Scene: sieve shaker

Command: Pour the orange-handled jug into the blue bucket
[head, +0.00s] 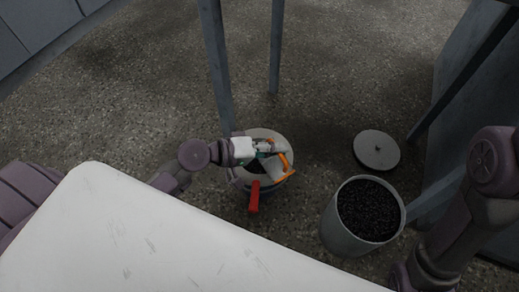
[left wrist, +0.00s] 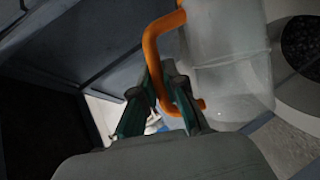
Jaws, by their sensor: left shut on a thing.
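The jug is a pale, translucent vessel (left wrist: 228,60) with an orange handle (left wrist: 152,48). My left gripper (left wrist: 172,98) is shut on that handle in the left wrist view. In the head view my left gripper (head: 266,149) holds the jug (head: 273,168) above a round bucket (head: 262,132) with a pale rim and bluish side. The jug looks tilted, but I cannot tell how far. Dark material shows inside the bucket. The jug and gripper hide part of its opening. I cannot see any stream leaving the jug. My right gripper is not in view.
A red handle (head: 254,197) sticks out at the bucket's front. A grey bin (head: 345,238) full of dark grains stands to the right, with a round lid (head: 377,150) on the floor behind it. A white surface (head: 150,240) fills the lower left. Metal legs (head: 219,70) stand behind the bucket.

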